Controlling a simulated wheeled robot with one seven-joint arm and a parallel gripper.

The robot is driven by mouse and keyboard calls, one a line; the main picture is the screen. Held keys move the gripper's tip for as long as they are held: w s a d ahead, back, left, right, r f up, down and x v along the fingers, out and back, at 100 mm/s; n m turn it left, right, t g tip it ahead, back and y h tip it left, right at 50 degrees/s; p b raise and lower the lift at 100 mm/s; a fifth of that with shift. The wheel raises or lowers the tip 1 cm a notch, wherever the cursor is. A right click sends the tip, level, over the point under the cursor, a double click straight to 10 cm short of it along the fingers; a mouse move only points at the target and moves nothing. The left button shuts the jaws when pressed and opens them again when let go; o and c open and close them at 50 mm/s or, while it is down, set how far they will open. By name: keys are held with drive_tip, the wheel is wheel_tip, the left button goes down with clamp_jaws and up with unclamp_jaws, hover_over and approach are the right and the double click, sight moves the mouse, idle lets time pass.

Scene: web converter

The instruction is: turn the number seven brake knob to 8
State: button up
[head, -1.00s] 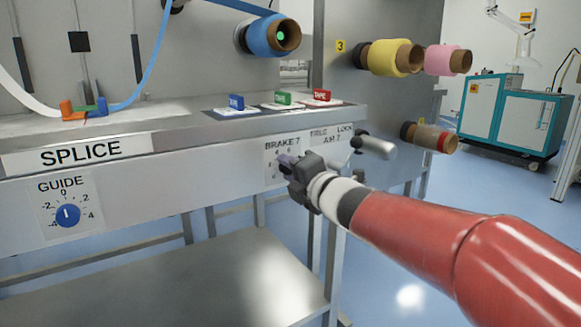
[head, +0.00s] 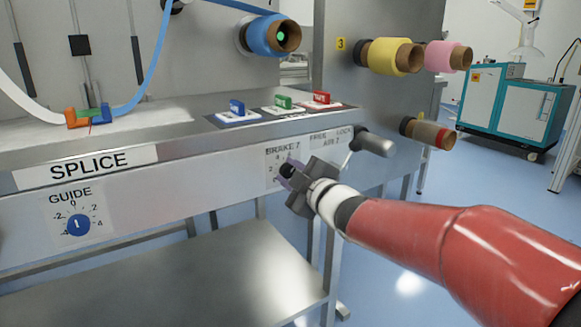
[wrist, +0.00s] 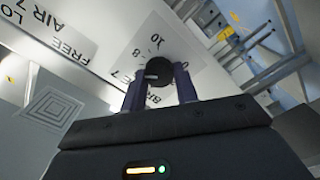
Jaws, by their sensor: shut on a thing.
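The BRAKE 7 plate (head: 272,174) is on the front panel, right of the SPLICE label. Its black knob (wrist: 159,70) shows in the wrist view between my gripper's two purple fingers, with a small light mark on its left side. The figures 8 and 10 are printed just above the knob in that view. I cannot tell exactly which figure the mark points to. My gripper (head: 289,171) is shut on the knob; in the head view its fingers hide much of the dial.
The GUIDE knob (head: 79,225) is at the left. A lower metal shelf (head: 190,280) lies below. Rolls (head: 390,57) stand out at the right.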

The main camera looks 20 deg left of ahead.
drive_tip(key=m+p, duration=0.2)
drive_tip(key=m, duration=0.2)
drive_tip(key=shift+d+m, duration=0.1)
drive_tip(key=shift+m, duration=0.2)
drive_tip(key=shift+m+p, duration=0.45)
drive_tip(key=shift+m, duration=0.15)
drive_tip(key=shift+f, duration=0.1)
drive_tip(key=o, duration=1)
drive_tip(key=v, duration=0.7)
drive_tip(key=shift+s+d, duration=0.25)
drive_tip(key=shift+d, duration=0.05)
